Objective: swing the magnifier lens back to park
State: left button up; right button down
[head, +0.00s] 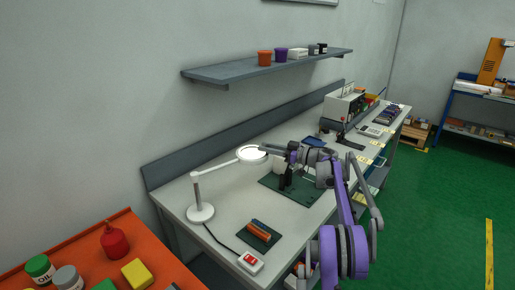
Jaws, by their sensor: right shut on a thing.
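The magnifier lamp stands on the workbench with its round white base (201,213) near the left end. Its post rises upright and its arm (215,168) reaches right to the bright round lens (252,154). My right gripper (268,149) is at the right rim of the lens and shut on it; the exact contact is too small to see. The purple and grey right arm comes up from the lower right. My left gripper is not in view.
A dark green mat (312,193) lies under my right arm. A small dark tray (258,236) and a white switch box (250,262) sit near the bench front. An orange cart top (75,262) is at lower left. A shelf (225,73) with several cups hangs above.

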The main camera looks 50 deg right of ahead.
jog(key=shift+w+d+n+y, duration=0.15)
jog(key=shift+w+n+y, duration=0.15)
jog(key=shift+w+y, duration=0.1)
jog(key=c, duration=0.7)
grip_release()
jog(key=shift+o, duration=0.2)
jog(key=shift+s, duration=0.1)
jog(key=b+v, duration=0.1)
jog(key=v, duration=0.9)
jog(key=shift+s+r, duration=0.2)
jog(key=shift+s, duration=0.1)
jog(key=shift+d, duration=0.1)
